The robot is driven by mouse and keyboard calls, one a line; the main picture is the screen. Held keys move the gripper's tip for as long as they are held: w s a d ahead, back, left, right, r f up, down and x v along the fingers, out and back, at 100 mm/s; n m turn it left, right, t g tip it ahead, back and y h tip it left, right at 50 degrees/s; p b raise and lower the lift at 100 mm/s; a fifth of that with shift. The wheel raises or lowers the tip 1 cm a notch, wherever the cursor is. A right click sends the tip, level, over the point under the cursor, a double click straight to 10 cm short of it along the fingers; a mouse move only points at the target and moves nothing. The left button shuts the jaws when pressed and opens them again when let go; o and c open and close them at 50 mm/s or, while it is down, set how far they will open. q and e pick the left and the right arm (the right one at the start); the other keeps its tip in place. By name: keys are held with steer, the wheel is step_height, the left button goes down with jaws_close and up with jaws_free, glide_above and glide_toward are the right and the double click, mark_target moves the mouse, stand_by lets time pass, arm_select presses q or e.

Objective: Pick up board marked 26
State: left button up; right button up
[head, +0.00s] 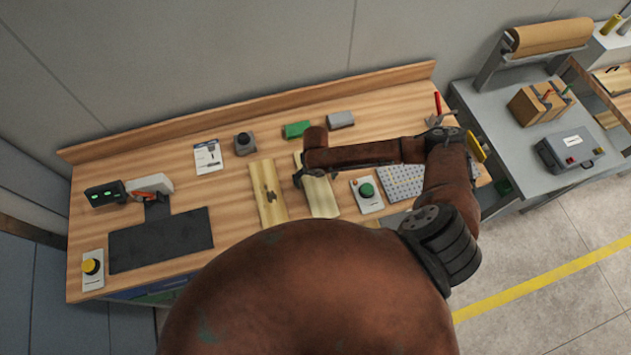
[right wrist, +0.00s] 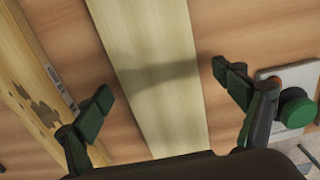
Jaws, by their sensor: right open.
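Two pale wooden boards lie on the wooden bench (head: 225,195). The left board (head: 268,195) has a dark knot-like mark in the head view; in the right wrist view this board (right wrist: 30,85) shows dark patches and a small barcode label. The plain board (head: 321,197) lies to its right, partly hidden by my right arm. My right gripper (head: 305,178) is above the plain board. In the right wrist view the gripper (right wrist: 170,100) is open, its fingers on either side of the plain board (right wrist: 155,60) and apart from it. No number 26 is readable. My left gripper is not in view.
A green button box (head: 367,194) stands just right of the plain board, near the right finger. A perforated grey plate (head: 400,182) lies beyond it. A green block (head: 297,129) and grey block (head: 340,120) sit behind. A black mat (head: 160,240) lies left.

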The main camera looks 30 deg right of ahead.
steer(key=shift+c, duration=0.4)
steer(key=c, duration=1.2)
steer(key=shift+c, duration=0.7)
